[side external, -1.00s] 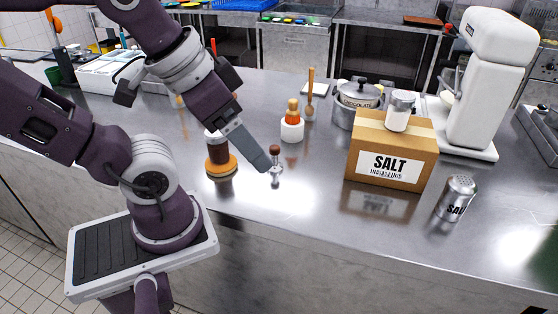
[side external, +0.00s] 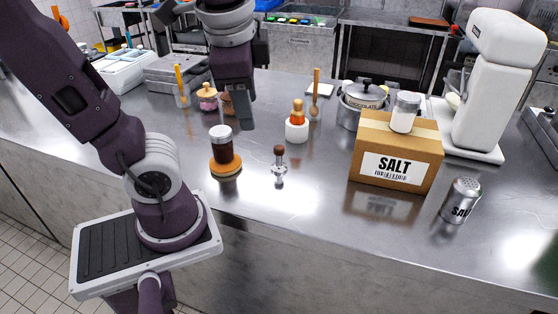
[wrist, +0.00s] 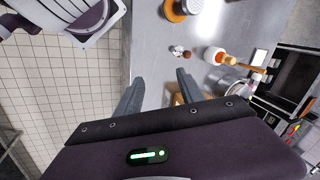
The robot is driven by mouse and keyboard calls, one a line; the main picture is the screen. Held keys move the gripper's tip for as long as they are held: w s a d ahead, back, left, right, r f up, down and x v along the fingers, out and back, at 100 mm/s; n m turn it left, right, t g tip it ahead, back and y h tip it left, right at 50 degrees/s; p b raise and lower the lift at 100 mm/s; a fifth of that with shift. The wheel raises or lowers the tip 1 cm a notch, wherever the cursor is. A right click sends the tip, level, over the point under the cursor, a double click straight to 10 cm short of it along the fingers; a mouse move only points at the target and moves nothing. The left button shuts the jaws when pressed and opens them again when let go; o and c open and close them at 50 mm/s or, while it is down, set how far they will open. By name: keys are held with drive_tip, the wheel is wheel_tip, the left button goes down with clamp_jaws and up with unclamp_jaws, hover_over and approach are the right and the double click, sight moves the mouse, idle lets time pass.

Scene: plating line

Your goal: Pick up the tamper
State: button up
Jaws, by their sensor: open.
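The tamper (side external: 279,161) has a brown knob and a shiny metal base, and stands upright on the steel counter in the side view. In the wrist view the tamper (wrist: 178,51) is small, beyond the fingers and near the right fingertip in the picture. My gripper (side external: 245,118) is raised, up and to the left of the tamper in the side view, apart from it. In the wrist view my gripper (wrist: 158,80) is open, with nothing between its two fingers.
A dark-filled jar (side external: 222,146) on an orange disc stands left of the tamper. A white pot with an orange-topped bottle (side external: 297,128) stands behind it. A salt box (side external: 396,152) and shaker (side external: 461,200) stand right. The counter's front edge is close.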

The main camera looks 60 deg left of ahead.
drive_tip(key=w+a+m+g+y, duration=0.3)
drive_tip(key=w+a+m+y, duration=0.2)
drive_tip(key=a+m, duration=0.15)
drive_tip(key=m+y, duration=0.5)
drive_tip(key=m, duration=0.1)
hover_over(274, 163)
drive_tip(key=d, duration=0.5)
drive_tip(key=f, duration=2.1)
drive_tip(key=shift+w+f, duration=0.2)
drive_tip(key=shift+f, duration=0.05)
drive_tip(key=shift+a+f, duration=0.2)
drive_tip(key=shift+f, duration=0.1)
drive_tip(key=x, duration=0.3)
drive_tip(key=f+x, duration=0.1)
drive_tip(key=x, duration=0.2)
drive_tip(key=shift+w+f, duration=0.1)
drive_tip(key=shift+w, duration=0.05)
drive_tip(key=shift+c, duration=0.5)
clamp_jaws()
